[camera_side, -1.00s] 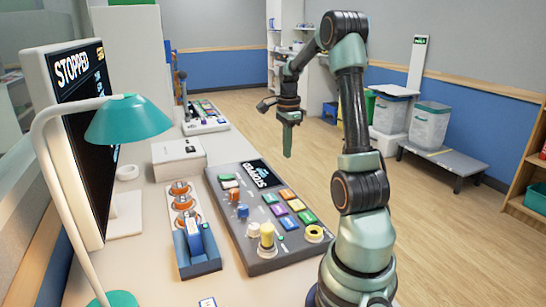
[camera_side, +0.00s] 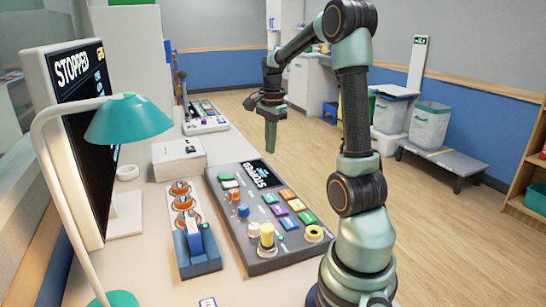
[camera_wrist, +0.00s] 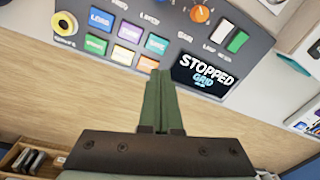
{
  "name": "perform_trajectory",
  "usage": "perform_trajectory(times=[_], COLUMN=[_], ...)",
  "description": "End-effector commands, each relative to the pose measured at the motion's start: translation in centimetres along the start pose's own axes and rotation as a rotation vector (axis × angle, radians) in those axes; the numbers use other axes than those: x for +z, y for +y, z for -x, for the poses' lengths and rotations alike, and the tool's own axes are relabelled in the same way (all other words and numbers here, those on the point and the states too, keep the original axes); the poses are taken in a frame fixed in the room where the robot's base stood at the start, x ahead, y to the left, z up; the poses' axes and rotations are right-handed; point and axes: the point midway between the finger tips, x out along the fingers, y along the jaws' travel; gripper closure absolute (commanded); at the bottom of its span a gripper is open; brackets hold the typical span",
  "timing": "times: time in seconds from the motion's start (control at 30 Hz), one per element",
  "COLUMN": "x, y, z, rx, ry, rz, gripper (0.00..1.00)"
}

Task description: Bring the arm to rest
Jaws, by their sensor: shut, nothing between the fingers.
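My gripper (camera_side: 270,135) hangs pointing down from the raised arm in the side view, in the air over the floor side of the desk, beyond the grey control panel (camera_side: 245,248). Its green fingers are together and hold nothing; they also show in the wrist view (camera_wrist: 161,85). The panel has coloured buttons, knobs and a small screen (camera_wrist: 206,76) reading STOPPED, which shows upside down in the side view. The large monitor (camera_side: 78,65) at left also reads STOPPED.
A green desk lamp (camera_side: 127,120) stands at the front left. Bins (camera_side: 429,125) stand at the back right. The floor between is clear.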

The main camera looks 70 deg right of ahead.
Motion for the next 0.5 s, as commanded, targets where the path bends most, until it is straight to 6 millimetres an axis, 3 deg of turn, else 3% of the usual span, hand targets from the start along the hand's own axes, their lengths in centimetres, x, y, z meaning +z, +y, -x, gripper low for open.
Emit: perform_trajectory(times=[0.03,0.2,0.4,0.5], x=[2.8,11.0,18.9,22.0], y=[-0.1,1.4,5.2,7.5], z=[1.2,4.0,5.9,6.3], rx=[-0.036,-0.14,-0.273,-0.34], ry=[0.008,0.037,0.092,0.127], rz=[0.147,0.648,1.227,1.491], gripper=[1.0,1.0,1.0,1.0])
